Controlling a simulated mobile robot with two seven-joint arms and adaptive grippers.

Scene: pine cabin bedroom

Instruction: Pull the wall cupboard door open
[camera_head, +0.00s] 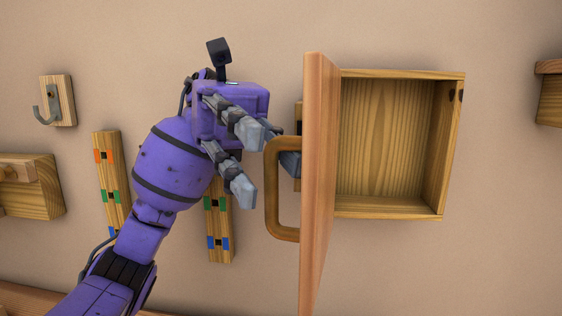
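The wall cupboard (392,212) is a pine box on the wall, and its empty inside shows. Its door (320,190) stands out from the wall at the left side of the box, seen nearly edge-on, wide open. A brown loop handle (270,200) is on the door's left face. My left gripper (256,163) is just left of the handle with its grey fingers spread. One finger reaches behind the handle and shows partly through its loop. No grip on the handle shows, and I cannot tell whether that finger touches it. My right gripper is out of view.
A hook on a wooden plate (56,101) and a wooden box (30,187) are on the wall at left. Two wooden strips with coloured marks (111,180) hang behind my arm. Another wooden piece (549,94) is at the right edge. The wall right of the cupboard is mostly clear.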

